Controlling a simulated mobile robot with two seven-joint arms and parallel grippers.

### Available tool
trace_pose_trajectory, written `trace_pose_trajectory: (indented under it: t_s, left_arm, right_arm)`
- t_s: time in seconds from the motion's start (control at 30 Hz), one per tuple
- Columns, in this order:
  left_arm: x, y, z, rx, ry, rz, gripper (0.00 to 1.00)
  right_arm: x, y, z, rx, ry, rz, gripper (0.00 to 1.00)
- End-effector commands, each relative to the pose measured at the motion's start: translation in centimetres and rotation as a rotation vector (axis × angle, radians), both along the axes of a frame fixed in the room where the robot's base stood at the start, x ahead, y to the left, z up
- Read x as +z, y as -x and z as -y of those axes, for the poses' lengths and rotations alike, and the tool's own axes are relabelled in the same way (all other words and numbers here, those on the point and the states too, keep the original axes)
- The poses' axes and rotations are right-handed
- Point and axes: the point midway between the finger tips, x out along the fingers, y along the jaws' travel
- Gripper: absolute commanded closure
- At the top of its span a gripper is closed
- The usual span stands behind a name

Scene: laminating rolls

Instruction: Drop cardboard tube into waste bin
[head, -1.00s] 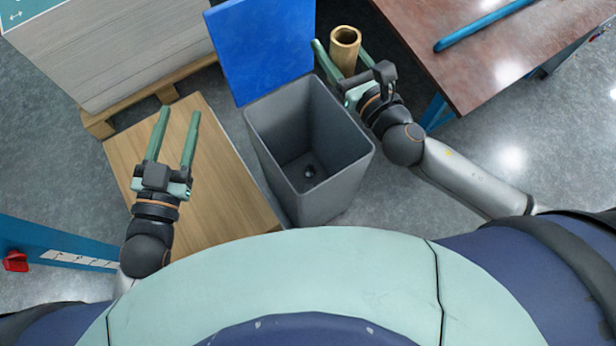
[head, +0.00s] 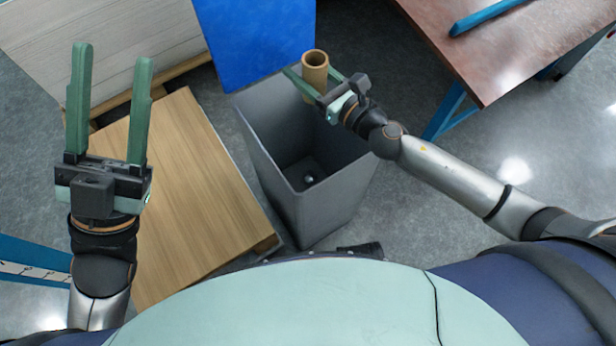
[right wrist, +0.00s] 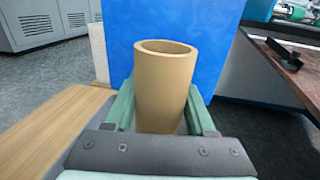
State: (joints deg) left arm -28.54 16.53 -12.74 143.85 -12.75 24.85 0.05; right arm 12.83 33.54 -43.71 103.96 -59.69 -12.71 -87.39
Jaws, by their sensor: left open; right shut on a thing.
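The cardboard tube (head: 315,66) is a hollow brown cylinder, held upright in my right gripper (head: 318,84). In the right wrist view the tube (right wrist: 163,88) stands between the two green fingers, its open end up. The waste bin (head: 305,160) is a grey, open-topped box with a blue panel (head: 258,40) standing at its back. The tube and right gripper appear over the bin's back right rim. The tube's lower end is hidden behind the gripper. My left gripper (head: 110,105) is open and empty, at the left above the wooden board.
A wooden board (head: 185,200) on a pallet lies left of the bin. A stack of pale sheets (head: 110,40) stands behind it. A brown table (head: 500,45) with a blue bar (head: 487,17) is at the back right. Grey floor is clear between bin and table.

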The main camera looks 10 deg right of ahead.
Motion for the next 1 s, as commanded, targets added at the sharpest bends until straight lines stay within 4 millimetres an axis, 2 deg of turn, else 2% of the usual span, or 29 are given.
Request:
trace_pose_trajectory:
  t_s: [0.5, 0.63, 0.9, 0.93, 1.0]
  left_arm:
    - [-5.9, -0.3, 0.5, -0.045, 0.027, -0.044, 0.5]
    - [-6.5, -0.3, 0.6, -0.044, 0.021, -0.047, 0.5]
    - [-6.4, -0.3, 0.6, -0.043, 0.019, -0.047, 0.5]
    - [-6.4, -0.3, 0.6, -0.043, 0.019, -0.047, 0.5]
    - [-6.4, -0.3, 0.6, -0.043, 0.019, -0.048, 0.5]
  right_arm:
    - [-5.4, 0.0, 0.0, -0.001, 0.001, -0.001, 0.98]
    - [-5.8, 0.0, 0.0, -0.001, 0.001, 0.001, 0.98]
    - [-5.7, 0.0, 0.0, -0.001, 0.001, 0.001, 0.98]
    - [-5.7, 0.0, 0.0, -0.001, 0.001, 0.001, 0.41]
    - [-5.7, 0.0, 0.0, -0.001, 0.0, 0.0, 0.33]
